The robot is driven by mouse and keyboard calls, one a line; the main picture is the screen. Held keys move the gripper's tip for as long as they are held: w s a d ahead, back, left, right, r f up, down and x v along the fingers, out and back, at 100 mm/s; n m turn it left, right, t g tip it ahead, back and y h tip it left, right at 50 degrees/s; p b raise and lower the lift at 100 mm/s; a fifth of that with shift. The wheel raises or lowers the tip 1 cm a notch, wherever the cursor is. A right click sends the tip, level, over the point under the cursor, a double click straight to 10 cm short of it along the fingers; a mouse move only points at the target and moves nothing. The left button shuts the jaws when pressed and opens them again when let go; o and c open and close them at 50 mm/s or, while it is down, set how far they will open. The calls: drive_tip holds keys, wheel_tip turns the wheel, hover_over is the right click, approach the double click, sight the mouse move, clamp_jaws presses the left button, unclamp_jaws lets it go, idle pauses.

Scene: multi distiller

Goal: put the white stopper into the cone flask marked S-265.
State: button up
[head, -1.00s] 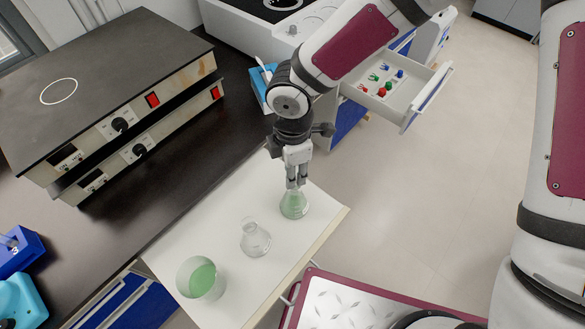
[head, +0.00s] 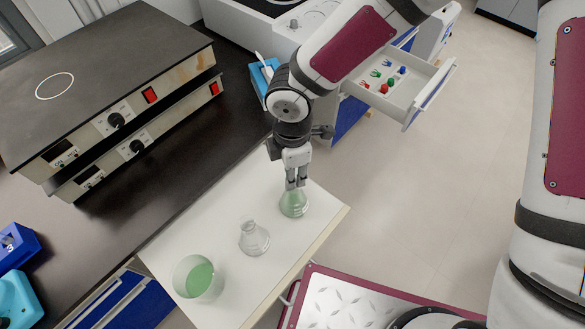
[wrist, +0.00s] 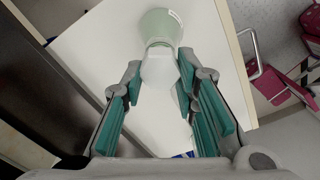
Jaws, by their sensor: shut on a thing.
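My gripper (head: 296,181) points down at the mouth of a cone flask with green liquid (head: 294,205) near the far right end of the white board. In the wrist view my gripper's teal fingers (wrist: 158,74) are shut on the white stopper (wrist: 159,69). The stopper lines up with the neck of the green flask (wrist: 161,27); I cannot tell how deep it sits. A small label shows on that flask, too small to read. A clear, open cone flask (head: 254,239) stands nearer on the board. The fingers hide the stopper in the head view.
A beaker of green liquid (head: 198,277) stands on the white board (head: 165,246) at the near left. Stacked hotplates (head: 110,90) are on the dark bench. An open drawer (head: 412,98) with small coloured parts is behind to the right.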

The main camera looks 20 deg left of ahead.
drive_tip(key=shift+f+b, duration=0.3)
drive_tip(key=shift+f, duration=0.2)
drive_tip(key=o, duration=0.8)
wheel_tip(320, 180, up, 12)
idle(0.4)
idle(0.4)
